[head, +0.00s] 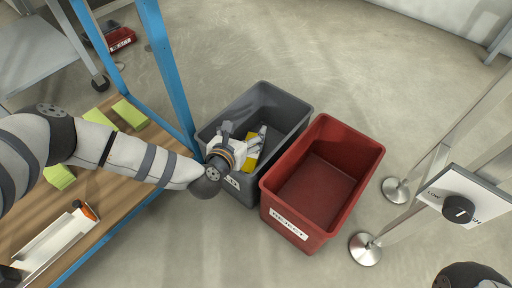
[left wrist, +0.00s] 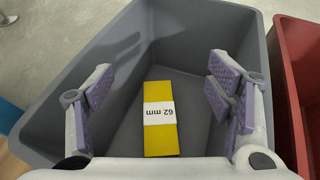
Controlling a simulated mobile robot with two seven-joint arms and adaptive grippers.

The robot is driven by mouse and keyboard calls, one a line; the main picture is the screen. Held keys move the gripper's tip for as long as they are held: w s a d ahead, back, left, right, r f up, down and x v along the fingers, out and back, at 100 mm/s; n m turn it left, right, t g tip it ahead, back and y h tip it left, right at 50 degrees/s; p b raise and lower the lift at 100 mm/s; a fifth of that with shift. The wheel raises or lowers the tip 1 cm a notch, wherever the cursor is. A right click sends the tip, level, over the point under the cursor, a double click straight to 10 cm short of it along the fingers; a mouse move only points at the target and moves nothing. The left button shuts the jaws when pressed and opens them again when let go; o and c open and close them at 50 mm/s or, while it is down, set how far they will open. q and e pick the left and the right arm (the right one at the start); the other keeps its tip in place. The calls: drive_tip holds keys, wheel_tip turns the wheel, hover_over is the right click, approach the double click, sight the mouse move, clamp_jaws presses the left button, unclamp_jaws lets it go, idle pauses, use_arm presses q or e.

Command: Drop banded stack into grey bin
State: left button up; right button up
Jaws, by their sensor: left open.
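The banded stack (left wrist: 160,140) is yellow with a white band marked "62 mm". In the left wrist view it is between my open fingers, apart from both, with the grey bin's floor behind it. Whether it rests on the floor is not clear. In the head view the stack (head: 250,152) shows partly behind my gripper. The grey bin (head: 291,102) stands on the floor beyond the table, and its walls surround the stack in the left wrist view (left wrist: 60,110). My left gripper (head: 256,143) is open over the bin, pointing down into it. My right gripper is not in view.
A red bin (head: 352,150) labelled "REJECT" stands close to the right of the grey bin. The wooden table (head: 100,190) with blue posts (head: 168,65) holds green stacks (head: 130,114) and a white tray (head: 50,245). Metal posts and a sign stand at the right.

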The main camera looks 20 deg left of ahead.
use_arm(q)
drive_tip(key=v, duration=1.1)
drive_tip(key=shift+s+r, duration=0.2)
drive_tip(key=shift+s, duration=0.1)
